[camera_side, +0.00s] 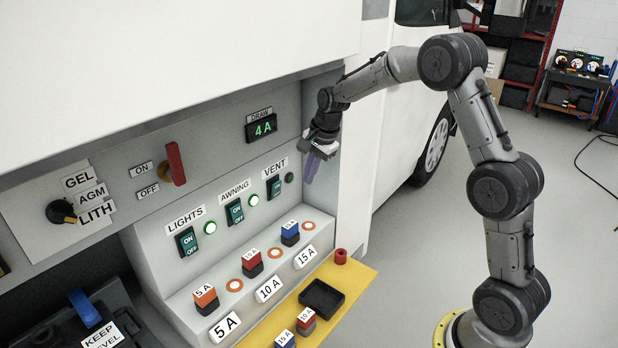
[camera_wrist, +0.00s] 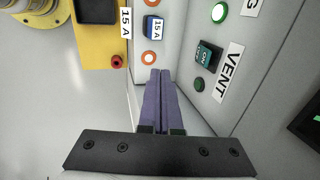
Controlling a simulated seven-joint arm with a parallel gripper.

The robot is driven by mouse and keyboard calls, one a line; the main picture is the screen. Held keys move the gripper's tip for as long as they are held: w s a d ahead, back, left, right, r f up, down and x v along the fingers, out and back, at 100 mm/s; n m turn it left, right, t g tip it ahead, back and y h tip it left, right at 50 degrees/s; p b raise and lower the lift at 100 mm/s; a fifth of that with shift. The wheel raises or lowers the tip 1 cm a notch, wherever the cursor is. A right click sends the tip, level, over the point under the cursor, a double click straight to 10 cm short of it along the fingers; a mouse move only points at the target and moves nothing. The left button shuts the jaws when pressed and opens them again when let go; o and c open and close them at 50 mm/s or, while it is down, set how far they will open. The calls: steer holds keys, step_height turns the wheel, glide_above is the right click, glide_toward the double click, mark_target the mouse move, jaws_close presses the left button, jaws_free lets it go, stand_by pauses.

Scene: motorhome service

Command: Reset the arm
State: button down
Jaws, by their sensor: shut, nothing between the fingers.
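My gripper (camera_side: 309,178) hangs in front of the right end of the service panel, with its purple fingers pointing down. The fingers are shut together and hold nothing. In the wrist view, my gripper (camera_wrist: 160,73) shows both fingers side by side, in front of the panel near the VENT switch (camera_wrist: 207,56) and the blue 15 A fuse (camera_wrist: 153,25). In the side view the fingers are to the right of the VENT switch (camera_side: 274,188) and appear apart from the panel.
Orange (camera_side: 206,294), red (camera_side: 251,258) and blue (camera_side: 290,229) fuses stand on the sloped ledge. A yellow shelf (camera_side: 352,283) below bears a black tray (camera_side: 321,297), a red knob (camera_side: 341,256) and loose fuses. The display (camera_side: 262,127) reads 4A. The floor at right is open.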

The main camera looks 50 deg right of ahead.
steer(key=s+a+r+n+t, duration=0.1)
steer(key=a+r, duration=0.2)
steer(key=r, duration=0.3)
steer(key=s+a+r+t, duration=0.1)
steer(key=s+a+r, duration=0.1)
steer(key=r, duration=0.3)
steer(key=s+a+r+n+t, duration=0.1)
steer(key=s+a+r+n, duration=0.4)
steer(key=s, duration=0.4)
steer(key=s+a+n, duration=0.3)
steer(key=s+n, duration=0.2)
steer(key=s, duration=0.9)
steer(key=s+f+n, duration=0.5)
steer(key=s+n, duration=0.2)
steer(key=shift+s+f+g, duration=0.4)
